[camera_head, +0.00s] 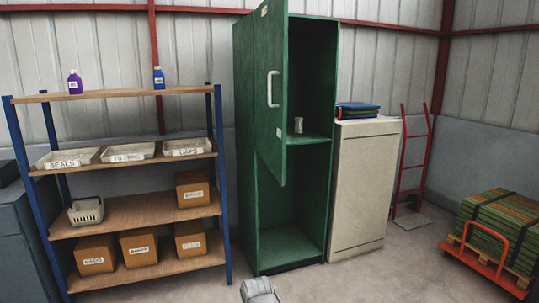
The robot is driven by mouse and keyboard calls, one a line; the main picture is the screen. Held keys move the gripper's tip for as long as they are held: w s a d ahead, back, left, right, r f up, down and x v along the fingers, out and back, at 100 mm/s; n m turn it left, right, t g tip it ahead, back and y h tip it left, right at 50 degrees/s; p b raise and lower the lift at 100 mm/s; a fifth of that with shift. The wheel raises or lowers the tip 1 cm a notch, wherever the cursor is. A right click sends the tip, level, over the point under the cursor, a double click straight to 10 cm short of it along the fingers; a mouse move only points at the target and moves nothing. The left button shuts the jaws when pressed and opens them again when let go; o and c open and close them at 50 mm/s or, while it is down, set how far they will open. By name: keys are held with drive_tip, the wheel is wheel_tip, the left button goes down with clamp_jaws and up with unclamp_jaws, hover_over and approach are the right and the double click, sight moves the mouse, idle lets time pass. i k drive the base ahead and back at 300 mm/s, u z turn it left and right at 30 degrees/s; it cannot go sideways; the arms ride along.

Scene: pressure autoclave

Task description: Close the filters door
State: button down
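A tall green cabinet (318,60) stands at the back centre. Its upper door (270,105) hangs wide open, swung out toward me on the cabinet's left side, with a pale handle (273,88) on its face. A small label (264,11) near the door's top is too small to read, so I cannot confirm it says filters. A pale cup-like item (298,125) stands on the inner shelf. The lower compartment is open and looks empty. A grey rounded part of my arm shows at the bottom edge; no gripper fingers are visible.
A blue-framed shelf rack (140,93) with labelled trays, boxes and bottles stands left. A beige cabinet (362,185) adjoins the green one on the right. A red hand truck (413,165) and a loaded orange cart (490,265) stand farther right. The floor in front is mostly clear.

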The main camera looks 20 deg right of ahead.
sight(271, 20)
drive_tip(key=u, duration=0.05)
drive_tip(key=i, duration=0.95)
drive_tip(key=z, duration=0.05)
